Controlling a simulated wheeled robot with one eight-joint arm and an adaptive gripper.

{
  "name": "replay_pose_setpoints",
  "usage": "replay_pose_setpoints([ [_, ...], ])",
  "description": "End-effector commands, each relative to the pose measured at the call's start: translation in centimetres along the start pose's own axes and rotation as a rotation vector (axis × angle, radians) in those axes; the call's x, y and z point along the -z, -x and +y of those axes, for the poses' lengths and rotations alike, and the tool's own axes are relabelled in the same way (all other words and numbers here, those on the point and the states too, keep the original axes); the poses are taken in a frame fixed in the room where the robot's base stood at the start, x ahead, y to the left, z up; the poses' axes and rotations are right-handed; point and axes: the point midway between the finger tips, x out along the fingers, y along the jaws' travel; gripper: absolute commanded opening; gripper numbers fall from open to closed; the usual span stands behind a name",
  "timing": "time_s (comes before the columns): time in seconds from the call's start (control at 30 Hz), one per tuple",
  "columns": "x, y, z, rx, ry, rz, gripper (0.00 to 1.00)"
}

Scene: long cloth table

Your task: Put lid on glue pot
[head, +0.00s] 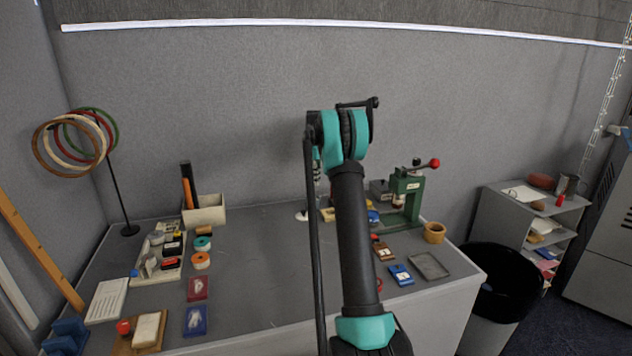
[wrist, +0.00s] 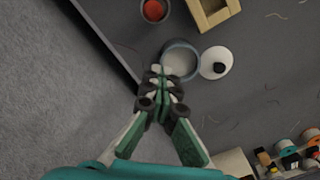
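In the wrist view, the glue pot (wrist: 181,45) is a round grey-blue pot, open at the top with a pale inside. The lid (wrist: 217,63), a white disc with a black knob, lies beside it on the right. My gripper (wrist: 162,74) is in front of the pot, and its fingertips overlap the pot's near edge in the picture. The fingers come together at the tips, with nothing seen between them. I cannot tell whether they touch the pot. In the head view, my arm hides the gripper and the pot.
A wooden box (wrist: 206,20) and a red-filled cup (wrist: 154,10) stand near the pot. The head view shows a green press (head: 404,195), a round tan pot (head: 434,232) and a tray of small items (head: 146,272). The table's edge runs close by my gripper.

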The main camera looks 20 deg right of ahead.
Motion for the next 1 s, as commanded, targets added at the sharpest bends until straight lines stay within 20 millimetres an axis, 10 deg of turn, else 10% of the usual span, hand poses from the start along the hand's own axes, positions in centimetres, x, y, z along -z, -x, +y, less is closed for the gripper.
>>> replay_pose_setpoints([
  [1.0, 0.0, 0.9, 1.1, 0.0, 0.0, 0.0, 0.0],
])
